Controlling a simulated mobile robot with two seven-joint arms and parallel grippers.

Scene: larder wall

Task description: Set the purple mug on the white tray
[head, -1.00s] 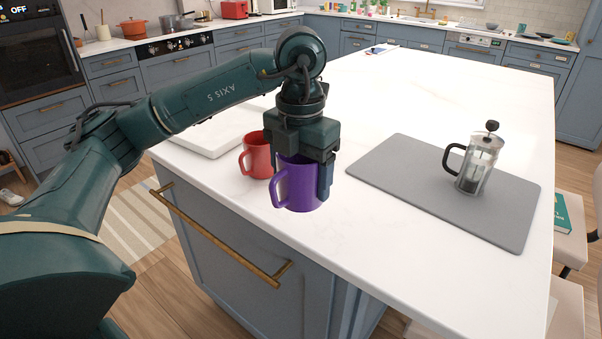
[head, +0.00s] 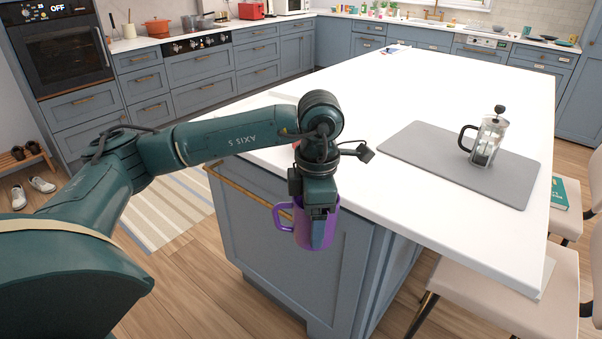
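The purple mug (head: 301,232) is upright in my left gripper (head: 319,222), with its handle to the left. A finger lies against the mug's right side. My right gripper is not in view.
The white island (head: 450,95) has a grey mat (head: 430,152) with a French press (head: 488,140) on it. A sliver of red beside my gripper is probably the red mug, mostly hidden. Cream chairs (head: 490,290) stand at the right. The worktop's middle is clear.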

